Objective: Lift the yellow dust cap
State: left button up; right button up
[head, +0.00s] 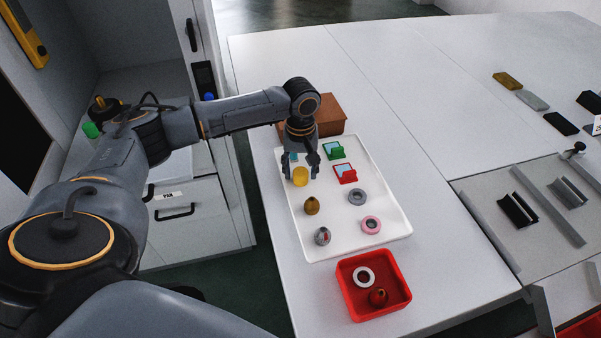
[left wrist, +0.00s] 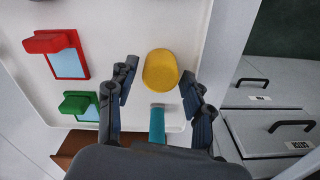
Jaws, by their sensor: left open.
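The yellow dust cap (head: 300,176) stands on the white tray (head: 400,222) near its left edge. In the left wrist view the yellow dust cap (left wrist: 160,70) lies just ahead of and between the fingertips, with gaps on both sides. My left gripper (head: 301,170) is open and points down over the cap; its fingers (left wrist: 160,88) do not touch it. A teal piece (left wrist: 157,125) lies between the fingers, behind the cap. My right gripper is in neither view.
The tray also holds a green holder (head: 334,151), a red holder (head: 345,174), grey and pink rings (head: 371,225), a brown round piece (head: 312,206) and a silver one (head: 322,236). A red bin (head: 347,296) stands in front; a brown box (head: 330,113) stands behind.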

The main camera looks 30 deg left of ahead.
pick_arm(q)
jog(key=shift+w+f, duration=0.1)
jog(key=shift+f, duration=0.5)
jog(key=c, duration=0.6)
jog(key=shift+r, duration=0.1)
